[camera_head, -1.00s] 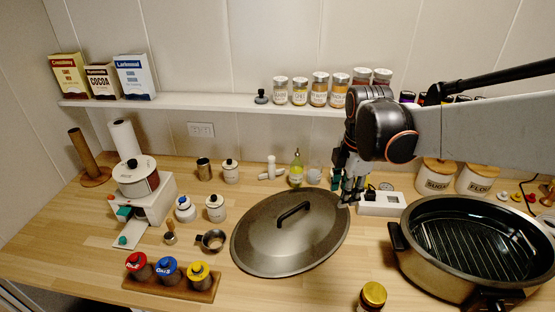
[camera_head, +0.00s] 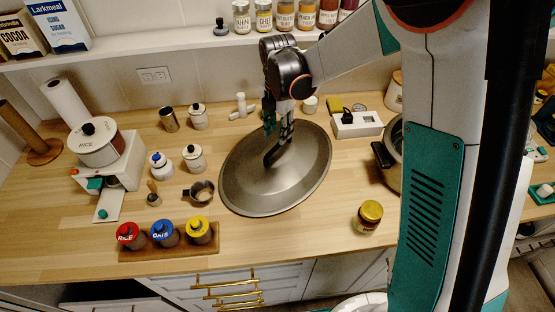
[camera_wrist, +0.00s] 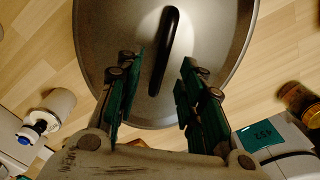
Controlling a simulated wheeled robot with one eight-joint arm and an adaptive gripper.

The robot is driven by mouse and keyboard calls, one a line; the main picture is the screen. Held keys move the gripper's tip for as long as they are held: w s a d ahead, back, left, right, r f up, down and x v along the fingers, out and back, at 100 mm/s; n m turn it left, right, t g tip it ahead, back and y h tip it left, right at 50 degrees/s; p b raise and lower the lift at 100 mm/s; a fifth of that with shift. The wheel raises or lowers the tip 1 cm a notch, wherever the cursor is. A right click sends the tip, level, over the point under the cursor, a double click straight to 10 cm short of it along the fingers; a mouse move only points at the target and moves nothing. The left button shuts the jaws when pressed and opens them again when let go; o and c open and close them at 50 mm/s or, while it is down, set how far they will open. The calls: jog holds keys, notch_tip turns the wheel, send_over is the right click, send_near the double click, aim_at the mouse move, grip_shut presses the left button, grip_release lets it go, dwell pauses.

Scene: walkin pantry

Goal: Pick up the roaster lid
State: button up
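The roaster lid (camera_head: 300,172) is a large oval of grey metal with a black bar handle (camera_head: 274,154). It lies on the wooden counter, handle up. My gripper (camera_head: 279,138) is above the lid near the handle in the head view. In the wrist view my gripper (camera_wrist: 160,95) is open, with green-padded fingers apart. The handle (camera_wrist: 166,50) runs lengthwise ahead of and between the fingers, and its near end reaches between the fingertips. I cannot tell the exact height gap. The lid (camera_wrist: 110,40) fills the upper middle of that view.
The roaster base (camera_head: 392,160) is right of the lid, mostly hidden behind my arm. A yellow-capped jar (camera_head: 368,216) stands at the front right. A measuring cup (camera_head: 200,192), canisters (camera_head: 194,158) and a spice rack (camera_head: 170,247) are to the left. A white box (camera_head: 357,124) stands behind.

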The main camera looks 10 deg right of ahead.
aim_at(278, 153)
jog(key=shift+s+f+b, duration=0.15)
jog(key=shift+f+b, duration=0.2)
jog(key=shift+f, duration=1.05)
jog(key=shift+s+f+b, duration=0.1)
jog(key=shift+f+b, duration=0.25)
jog(key=shift+f, duration=1.05)
jog(key=shift+f+b, duration=0.25)
jog(key=shift+b, duration=0.1)
grip_shut()
